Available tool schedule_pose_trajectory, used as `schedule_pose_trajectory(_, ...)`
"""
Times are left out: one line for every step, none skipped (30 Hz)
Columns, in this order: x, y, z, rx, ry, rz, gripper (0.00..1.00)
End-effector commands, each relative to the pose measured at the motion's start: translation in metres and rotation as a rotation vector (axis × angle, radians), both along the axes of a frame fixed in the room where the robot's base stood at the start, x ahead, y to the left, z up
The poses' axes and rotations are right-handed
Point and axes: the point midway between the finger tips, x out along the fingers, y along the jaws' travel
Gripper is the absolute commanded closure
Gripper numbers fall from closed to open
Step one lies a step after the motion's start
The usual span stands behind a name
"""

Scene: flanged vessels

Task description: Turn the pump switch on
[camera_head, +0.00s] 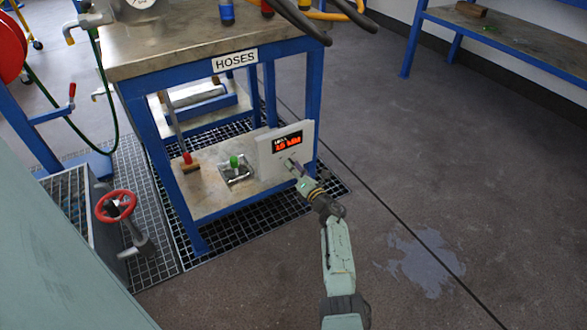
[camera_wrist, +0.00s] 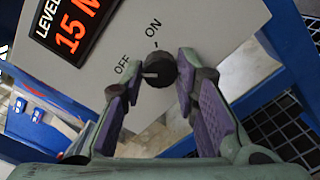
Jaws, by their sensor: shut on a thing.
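The pump switch is a black round knob (camera_wrist: 160,70) on a pale panel (camera_wrist: 215,25), with OFF printed at its left and ON above it. Its white mark points left, towards the OFF side. My gripper (camera_wrist: 150,72) has its purple-padded fingers on either side of the knob and is shut on it. The left finger's contact with the knob is hard to make out. In the head view my gripper (camera_head: 297,170) is at the front of the panel (camera_head: 306,133), below a display with orange digits; my gripper hides the knob there.
The panel stands on the lower shelf (camera_head: 215,193) of a blue-framed bench marked HOSES. A green-topped switch (camera_head: 234,162) and a red-topped lever (camera_head: 187,160) are left of it. A red handwheel (camera_head: 116,206) is farther left.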

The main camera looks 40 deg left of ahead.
Motion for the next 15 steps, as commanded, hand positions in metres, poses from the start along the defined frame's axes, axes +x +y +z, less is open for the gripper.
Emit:
schedule_pose_trajectory(0.0001, -0.0002, -0.0004, -0.001, 0.000, -0.001, 1.00)
schedule_pose_trajectory(0.0001, -0.0003, -0.0004, 0.000, 0.001, -0.001, 1.00)
schedule_pose_trajectory(0.0001, -0.0003, -0.0004, 0.000, 0.002, -0.001, 1.00)
schedule_pose_trajectory(0.0001, -0.0003, -0.0004, 0.001, 0.004, -0.001, 1.00)
schedule_pose_trajectory(0.0001, -0.0003, -0.0004, 0.002, 0.007, -0.001, 1.00)
schedule_pose_trajectory(0.0001, -0.0003, -0.0004, 0.004, 0.011, -0.001, 1.00)
schedule_pose_trajectory(0.0001, -0.0002, -0.0005, 0.006, 0.017, -0.001, 1.00)
schedule_pose_trajectory(0.0001, -0.0002, -0.0005, 0.008, 0.022, -0.001, 1.00)
schedule_pose_trajectory(0.0000, 0.0000, -0.0005, 0.013, 0.033, -0.001, 1.00)
schedule_pose_trajectory(0.0000, 0.0000, -0.0006, 0.017, 0.043, 0.001, 1.00)
schedule_pose_trajectory(-0.0001, 0.0001, -0.0006, 0.022, 0.054, 0.001, 1.00)
schedule_pose_trajectory(0.0000, 0.0001, -0.0006, 0.029, 0.071, 0.001, 1.00)
schedule_pose_trajectory(0.0001, 0.0001, -0.0006, 0.035, 0.087, 0.001, 1.00)
schedule_pose_trajectory(0.0003, 0.0000, -0.0004, 0.043, 0.103, 0.000, 1.00)
schedule_pose_trajectory(0.0005, -0.0001, -0.0004, 0.053, 0.128, 0.000, 1.00)
